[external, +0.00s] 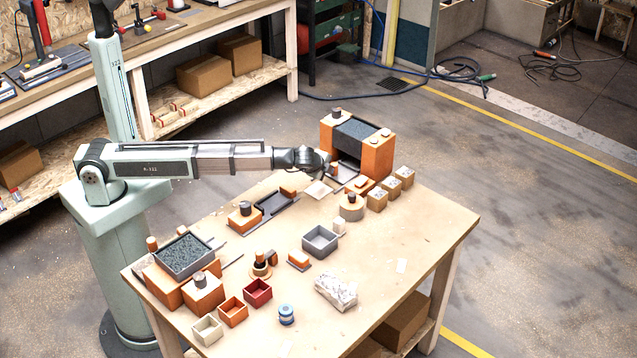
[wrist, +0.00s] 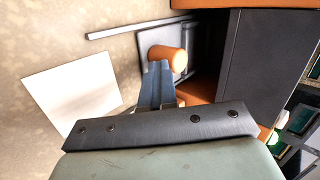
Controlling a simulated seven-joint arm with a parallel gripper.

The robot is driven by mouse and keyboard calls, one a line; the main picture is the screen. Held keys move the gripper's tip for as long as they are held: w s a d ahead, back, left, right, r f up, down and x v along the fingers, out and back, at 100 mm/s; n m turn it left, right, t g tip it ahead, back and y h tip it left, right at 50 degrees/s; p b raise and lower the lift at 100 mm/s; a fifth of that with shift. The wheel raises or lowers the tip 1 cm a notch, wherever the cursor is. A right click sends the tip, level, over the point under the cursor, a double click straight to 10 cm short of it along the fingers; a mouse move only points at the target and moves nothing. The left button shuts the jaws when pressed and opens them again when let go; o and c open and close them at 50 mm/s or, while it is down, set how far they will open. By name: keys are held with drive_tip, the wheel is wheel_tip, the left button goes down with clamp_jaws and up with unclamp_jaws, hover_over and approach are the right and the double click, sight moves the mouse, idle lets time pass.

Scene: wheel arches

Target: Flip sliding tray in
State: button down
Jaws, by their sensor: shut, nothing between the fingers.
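The sliding tray (wrist: 152,40) is a dark grey flat piece with a raised rim and an upright orange cylindrical knob (wrist: 168,56). It sits partly out of the orange and dark grey arch (external: 372,152) in the external view, where the tray (external: 349,172) shows small behind my gripper. My gripper (wrist: 158,70) is shut and empty, its blue-grey fingertips right beside the knob. I cannot tell whether they touch it. In the external view my gripper (external: 330,174) is low at the arch's left side, and its fingers are hard to make out.
A pale square card (wrist: 70,98) lies left of my fingers, and a thin grey strip (wrist: 130,30) lies beyond. A grey open box (external: 320,241) stands mid-table. The table's right front is mostly clear.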

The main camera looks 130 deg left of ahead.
drive_tip(key=shift+d, duration=0.25)
drive_tip(key=d, duration=0.4)
drive_tip(key=shift+w+d+r, duration=0.1)
drive_tip(key=shift+w+r, duration=0.2)
drive_tip(key=v, duration=0.9)
